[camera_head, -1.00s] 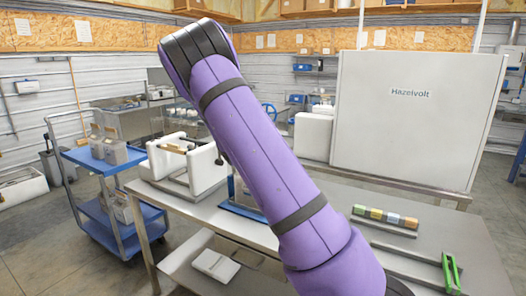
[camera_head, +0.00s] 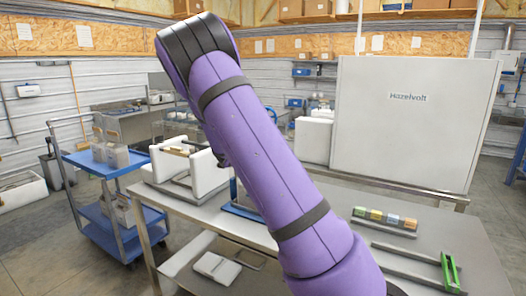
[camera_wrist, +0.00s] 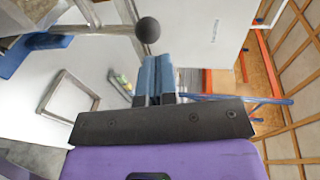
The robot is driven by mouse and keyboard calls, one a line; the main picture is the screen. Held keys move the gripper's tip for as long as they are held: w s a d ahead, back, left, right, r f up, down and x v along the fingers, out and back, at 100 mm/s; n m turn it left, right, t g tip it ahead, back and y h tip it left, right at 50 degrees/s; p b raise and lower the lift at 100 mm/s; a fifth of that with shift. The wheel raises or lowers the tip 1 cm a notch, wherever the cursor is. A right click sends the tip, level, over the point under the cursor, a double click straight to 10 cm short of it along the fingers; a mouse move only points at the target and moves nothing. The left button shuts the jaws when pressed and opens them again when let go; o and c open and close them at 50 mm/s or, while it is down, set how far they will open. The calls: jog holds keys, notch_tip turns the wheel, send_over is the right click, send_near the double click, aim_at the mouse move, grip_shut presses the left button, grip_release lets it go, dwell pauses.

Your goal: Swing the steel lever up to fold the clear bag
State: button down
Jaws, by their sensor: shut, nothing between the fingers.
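The steel lever (camera_wrist: 105,29) shows in the wrist view as a thin rod ending in a black ball knob (camera_wrist: 147,30). My gripper (camera_wrist: 158,64) has blue fingers pressed together, with nothing between them. The fingertips are just below the knob in the picture; I cannot tell whether they touch it. In the head view my purple arm crosses the middle and hides my gripper and the lever. A white-sided fixture with a steel frame (camera_head: 205,176) stands on the table left of the arm. I cannot make out the clear bag.
The steel table (camera_head: 345,195) carries a row of coloured blocks (camera_head: 385,218) and a green clamp-like piece (camera_head: 450,272) at right. A large white Hazelvolt panel (camera_head: 410,130) stands behind. A blue cart (camera_head: 95,165) stands left. An empty metal frame (camera_wrist: 68,98) shows in the wrist view.

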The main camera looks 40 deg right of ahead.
jog(key=v, duration=0.9)
jog(key=shift+r, duration=0.3)
jog(key=shift+d, duration=0.1)
jog(key=s+a+r+n+y, duration=0.3)
jog(key=s+a+n+y, duration=0.2)
jog(key=s+n, duration=0.6)
jog(key=s+a+r+n+t+y, duration=0.1)
jog(key=s+a+r+n+y, duration=0.2)
jog(key=s+a+n, duration=0.6)
jog(key=s+a+r+n+y, duration=0.2)
jog(key=s+a+n+y, duration=0.5)
jog(key=s+n, duration=0.6)
jog(key=s, duration=0.3)
jog(key=shift+a+r+t, duration=0.35)
jog(key=shift+r+t, duration=0.05)
